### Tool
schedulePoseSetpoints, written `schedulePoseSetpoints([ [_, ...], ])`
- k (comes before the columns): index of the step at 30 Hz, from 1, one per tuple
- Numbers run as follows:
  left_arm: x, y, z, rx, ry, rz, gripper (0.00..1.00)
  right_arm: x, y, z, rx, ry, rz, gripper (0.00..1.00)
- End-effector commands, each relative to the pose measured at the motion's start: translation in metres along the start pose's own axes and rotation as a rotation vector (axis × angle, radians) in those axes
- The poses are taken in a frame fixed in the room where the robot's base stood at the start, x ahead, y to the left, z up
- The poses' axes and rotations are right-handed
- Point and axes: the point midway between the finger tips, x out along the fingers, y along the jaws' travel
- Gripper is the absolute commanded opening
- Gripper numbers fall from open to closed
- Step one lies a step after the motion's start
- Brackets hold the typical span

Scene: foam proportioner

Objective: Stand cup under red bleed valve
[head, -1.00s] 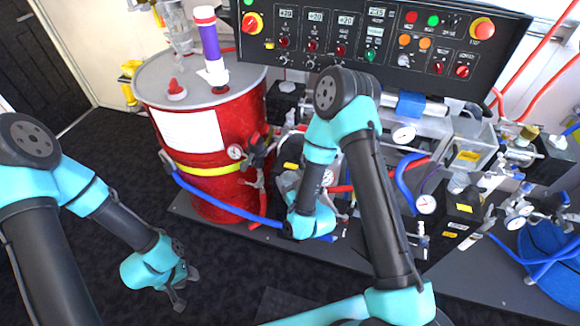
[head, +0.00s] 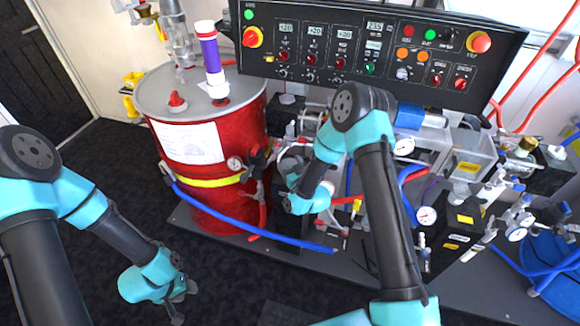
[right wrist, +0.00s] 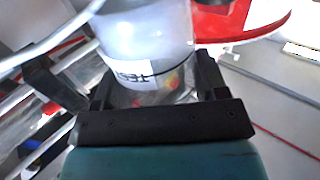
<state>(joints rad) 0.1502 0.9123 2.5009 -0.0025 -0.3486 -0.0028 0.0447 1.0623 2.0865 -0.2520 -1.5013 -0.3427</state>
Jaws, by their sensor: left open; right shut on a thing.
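A clear, cloudy cup (right wrist: 145,40) with a white label stands between the two black fingers of my right gripper (right wrist: 155,85), which is shut on it. In the head view my right wrist (head: 308,198) reaches in among the fittings right of the red drum, and its fingers and the cup are mostly hidden there. I cannot make out the red bleed valve for sure. A large red curved part (right wrist: 240,22) is behind and right of the cup in the right wrist view. My left gripper (head: 180,300) is open and empty, low over the dark floor at left.
The red drum (head: 215,208) stands left of my right wrist, with a purple-and-white tube (head: 210,55) on its lid. A black control panel (head: 380,50) spans the back. A blue hose (head: 250,222), gauges and pipes crowd the base. The floor in front is clear.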

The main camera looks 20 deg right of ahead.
Motion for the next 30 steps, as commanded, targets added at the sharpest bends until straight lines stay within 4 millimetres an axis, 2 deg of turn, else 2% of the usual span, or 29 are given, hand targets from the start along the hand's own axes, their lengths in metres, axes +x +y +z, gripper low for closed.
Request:
schedulePoseSetpoints([
  [3, 0.0, 0.0, 0.0, 0.0, 0.0, 0.0, 0.43, 0.017, 0.009, 0.002, -0.001, 0.001, 0.001, 0.4],
  [6, 0.0, 0.0, 0.0, 0.0, 0.0, 0.0, 0.43, 0.025, 0.014, 0.003, -0.001, 0.0, 0.001, 0.4],
  [17, 0.0, 0.0, 0.0, 0.0, 0.0, 0.0, 0.43, 0.025, 0.014, 0.005, 0.0, -0.001, 0.0, 0.4],
  [25, 0.0, 0.0, 0.0, 0.0, 0.0, 0.0, 0.43, 0.025, 0.014, 0.034, 0.0, -0.002, 0.0, 0.4],
  [30, 0.0, 0.0, 0.0, 0.0, 0.0, 0.0, 0.43, 0.025, 0.014, 0.038, 0.0, 0.0, 0.0, 0.4],
])
